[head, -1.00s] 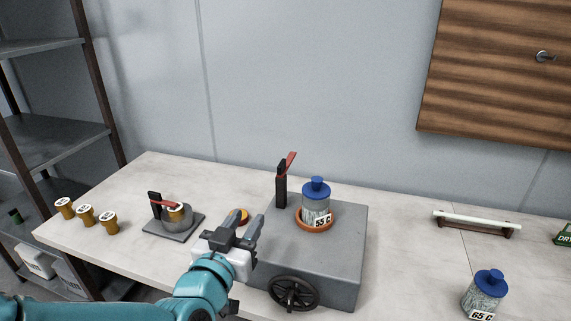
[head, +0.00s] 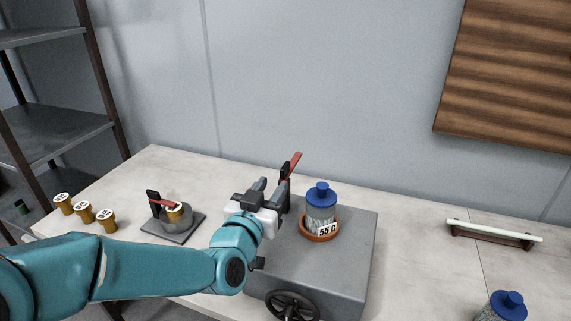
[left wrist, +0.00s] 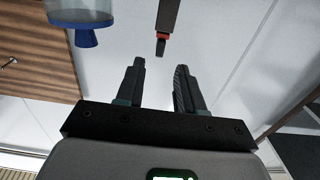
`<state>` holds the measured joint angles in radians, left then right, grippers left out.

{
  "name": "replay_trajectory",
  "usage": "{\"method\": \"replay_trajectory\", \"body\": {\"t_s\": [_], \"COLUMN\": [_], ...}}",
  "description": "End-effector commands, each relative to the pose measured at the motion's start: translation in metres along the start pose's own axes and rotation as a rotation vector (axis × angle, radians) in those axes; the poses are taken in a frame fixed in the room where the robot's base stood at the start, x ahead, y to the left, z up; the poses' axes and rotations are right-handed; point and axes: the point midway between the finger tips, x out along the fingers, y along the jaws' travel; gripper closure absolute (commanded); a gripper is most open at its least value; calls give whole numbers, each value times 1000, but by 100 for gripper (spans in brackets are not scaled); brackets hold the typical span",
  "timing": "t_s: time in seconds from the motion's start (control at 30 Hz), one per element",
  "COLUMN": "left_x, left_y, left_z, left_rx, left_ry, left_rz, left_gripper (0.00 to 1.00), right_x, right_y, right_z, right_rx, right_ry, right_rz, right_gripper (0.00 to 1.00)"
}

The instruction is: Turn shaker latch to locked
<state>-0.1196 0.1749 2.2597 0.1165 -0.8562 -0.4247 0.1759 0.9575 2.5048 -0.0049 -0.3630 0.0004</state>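The shaker is a grey box (head: 350,250) with a black post and a red latch lever (head: 295,163) slanting up to the right. A bottle with a blue cap (head: 321,208), labelled 55 C, sits in the orange ring (head: 318,236) on top. My left gripper (head: 271,187) is beside the post, just left of and below the red lever. In the left wrist view its fingers (left wrist: 160,68) are apart with nothing between them. The post with its red part (left wrist: 163,37) shows beyond the fingertips, and the capped bottle (left wrist: 85,20) is at the upper left. My right gripper is not visible.
A smaller device (head: 174,224) with a red lever stands left of the shaker, with several brown vials (head: 84,211) further left. A second blue-capped bottle (head: 507,303) is at lower right. A white rod lies on a rack (head: 492,231). The table between is clear.

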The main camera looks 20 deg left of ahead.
Motion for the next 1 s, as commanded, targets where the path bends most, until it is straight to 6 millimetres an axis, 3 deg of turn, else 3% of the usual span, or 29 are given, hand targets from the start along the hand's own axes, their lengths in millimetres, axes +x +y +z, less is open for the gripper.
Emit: {"method": "replay_trajectory", "body": {"t_s": [0.2,0.4,0.8,0.9,0.93,1.0], "left_x": [52,82,92,92,92,92], "left_y": [0,0,0,0,0,0], "left_z": [-1,0,1,0,0,0], "left_rx": [1,0,1,1,1,1], "left_ry": [-1,-1,-1,-1,-1,-1], "left_rz": [1,0,1,1,1,1], "left_gripper": [63,63,63,95,100,100], "right_x": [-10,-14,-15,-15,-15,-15], "right_y": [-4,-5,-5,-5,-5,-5], "right_z": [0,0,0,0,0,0], "right_rx": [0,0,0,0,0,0], "right_ry": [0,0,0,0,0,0], "right_rz": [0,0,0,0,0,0], "right_gripper": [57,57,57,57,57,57]}}
